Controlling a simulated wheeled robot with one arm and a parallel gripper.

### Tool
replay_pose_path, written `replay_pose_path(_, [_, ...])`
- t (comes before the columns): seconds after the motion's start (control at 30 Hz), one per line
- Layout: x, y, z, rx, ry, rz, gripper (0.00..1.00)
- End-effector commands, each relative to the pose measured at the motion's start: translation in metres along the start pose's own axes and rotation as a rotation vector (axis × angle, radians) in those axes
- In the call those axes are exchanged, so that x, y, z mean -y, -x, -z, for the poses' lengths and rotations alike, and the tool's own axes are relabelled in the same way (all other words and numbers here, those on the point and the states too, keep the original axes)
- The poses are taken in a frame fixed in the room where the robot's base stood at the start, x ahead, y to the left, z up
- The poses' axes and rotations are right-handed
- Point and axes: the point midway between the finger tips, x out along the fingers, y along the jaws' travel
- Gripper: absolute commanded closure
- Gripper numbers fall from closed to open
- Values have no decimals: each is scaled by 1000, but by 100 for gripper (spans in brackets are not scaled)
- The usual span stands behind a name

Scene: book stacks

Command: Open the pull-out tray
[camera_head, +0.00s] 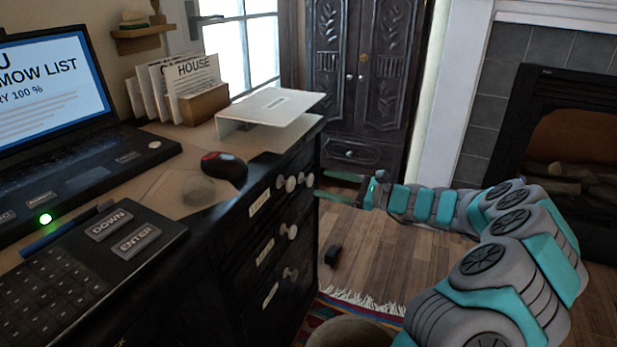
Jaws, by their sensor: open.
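The black desk has a stack of drawers on its right side. The top drawer (262,192) has pale round knobs (291,184) and a label, and it looks closed. I cannot tell for sure which part is the pull-out tray. My gripper (318,192) reaches in from the right, just right of the top drawer's knobs. Its thin green-tinted fingers are open and point left toward the desk. I see nothing between them. Whether a fingertip touches a knob is unclear.
Lower drawers with knobs (292,232) sit below. A laptop (60,120), a mouse (224,165) and a white stand (270,105) are on the desktop. A small dark block (333,255) lies on the wooden floor. A carved cabinet (362,80) and fireplace (560,150) stand behind.

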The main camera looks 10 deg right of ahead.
Motion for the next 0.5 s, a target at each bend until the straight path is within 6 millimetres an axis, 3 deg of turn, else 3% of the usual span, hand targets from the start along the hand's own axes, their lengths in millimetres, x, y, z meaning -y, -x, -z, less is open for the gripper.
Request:
replay_pose_path(0.2, [-1,-34,0,-1,0,-2,25])
replay_pose_path(0.5, [0,-54,-1,0,2,-1,25])
